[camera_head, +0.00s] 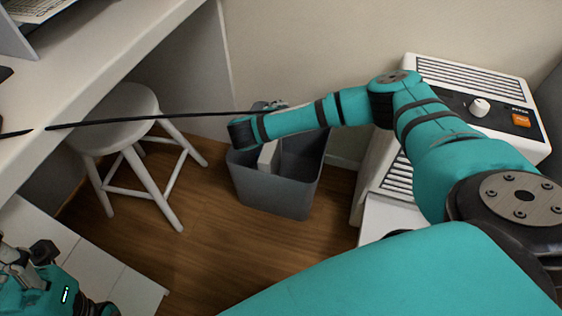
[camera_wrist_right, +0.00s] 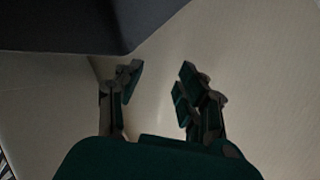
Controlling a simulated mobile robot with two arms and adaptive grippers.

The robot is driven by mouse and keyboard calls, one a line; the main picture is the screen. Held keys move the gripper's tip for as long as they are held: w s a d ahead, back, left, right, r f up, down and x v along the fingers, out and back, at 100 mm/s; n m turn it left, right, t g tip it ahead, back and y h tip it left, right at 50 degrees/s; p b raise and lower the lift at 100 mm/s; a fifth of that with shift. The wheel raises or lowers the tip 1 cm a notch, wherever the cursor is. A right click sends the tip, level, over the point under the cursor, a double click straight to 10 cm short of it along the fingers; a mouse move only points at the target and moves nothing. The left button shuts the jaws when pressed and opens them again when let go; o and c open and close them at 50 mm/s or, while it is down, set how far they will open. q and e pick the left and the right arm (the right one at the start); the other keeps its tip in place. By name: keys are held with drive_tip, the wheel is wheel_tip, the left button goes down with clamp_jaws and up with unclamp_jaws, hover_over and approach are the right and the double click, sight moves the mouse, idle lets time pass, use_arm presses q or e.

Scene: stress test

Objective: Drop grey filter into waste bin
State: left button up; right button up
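The grey waste bin (camera_head: 275,193) stands on the wooden floor below the end of my right arm. A light grey block (camera_head: 268,158), which looks like the filter, is inside the bin near its left side; my right arm covers its upper part. My right gripper (camera_head: 268,106) is mostly hidden behind its wrist, over the bin's back edge. In the right wrist view my right gripper (camera_wrist_right: 160,88) has its fingers apart with nothing between them. My left gripper (camera_head: 25,262) is at the lower left, partly cut off; its finger opening is unclear.
A white stool (camera_head: 115,115) stands left of the bin, beside a white desk (camera_head: 95,60). A white device (camera_head: 465,75) with a knob and orange switch stands at the right. A thin black rod or cable (camera_head: 150,118) crosses above the stool. Wooden floor in front of the bin is clear.

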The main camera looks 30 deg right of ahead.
drive_tip(key=v, duration=0.7)
drive_tip(key=shift+a+r, duration=0.2)
drive_tip(key=shift+a, duration=0.1)
drive_tip(key=shift+s, duration=0.15)
